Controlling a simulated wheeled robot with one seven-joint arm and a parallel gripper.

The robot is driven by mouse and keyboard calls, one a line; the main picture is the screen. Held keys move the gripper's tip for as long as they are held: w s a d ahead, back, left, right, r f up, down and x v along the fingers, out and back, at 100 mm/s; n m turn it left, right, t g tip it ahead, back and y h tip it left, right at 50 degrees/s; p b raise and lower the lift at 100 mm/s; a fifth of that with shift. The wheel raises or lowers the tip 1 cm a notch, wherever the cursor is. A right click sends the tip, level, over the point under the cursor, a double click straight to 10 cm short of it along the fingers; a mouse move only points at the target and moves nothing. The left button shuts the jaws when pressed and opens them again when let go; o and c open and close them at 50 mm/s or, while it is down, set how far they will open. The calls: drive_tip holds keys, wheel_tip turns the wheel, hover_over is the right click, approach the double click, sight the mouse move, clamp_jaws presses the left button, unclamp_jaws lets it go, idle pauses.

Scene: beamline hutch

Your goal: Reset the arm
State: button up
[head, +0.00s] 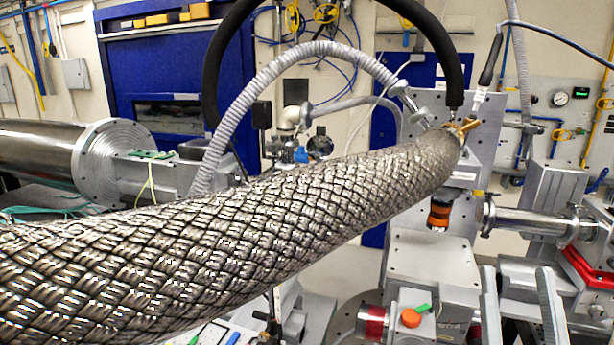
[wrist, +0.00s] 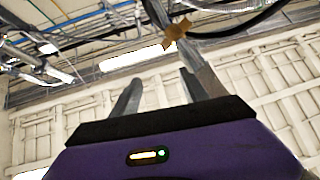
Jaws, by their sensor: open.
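My gripper (wrist: 160,80) shows in the wrist view as a purple body with a dark front edge and two grey fingers. The fingers stand apart with nothing between them, so it is open and empty. They point up toward the ceiling and the white panelled wall. A small lit indicator shows on the purple body.
A thick braided metal hose (head: 240,235) crosses the head view from lower left to upper right. A ribbed grey hose (head: 290,60) and a black hose (head: 212,70) arch behind it. Beamline equipment (head: 435,255) stands at right. A gold-brown piece (wrist: 178,32) shows beyond the fingers.

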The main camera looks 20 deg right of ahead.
drive_tip(key=s+a+f+g+y+b, duration=0.1)
drive_tip(key=s+a+f+g+y, duration=0.2)
drive_tip(key=f, duration=0.5)
drive_tip(key=s+a+f+g+y, duration=0.15)
drive_tip(key=s+a+f, duration=0.3)
drive_tip(key=f, duration=0.45)
drive_tip(key=s+a+f+n+g+y+b, duration=0.1)
drive_tip(key=s+a+f+g+y, duration=0.1)
drive_tip(key=s+f, duration=0.3)
drive_tip(key=s+a+f+n+g+y, duration=0.2)
drive_tip(key=s+f, duration=0.4)
drive_tip(key=s, duration=0.4)
drive_tip(key=a+g+y, duration=0.1)
drive_tip(key=a+y, duration=0.1)
drive_tip(key=shift+s+a+f+b, duration=0.15)
drive_tip(key=shift+a+f+b, duration=0.05)
drive_tip(key=shift+a+b, duration=0.2)
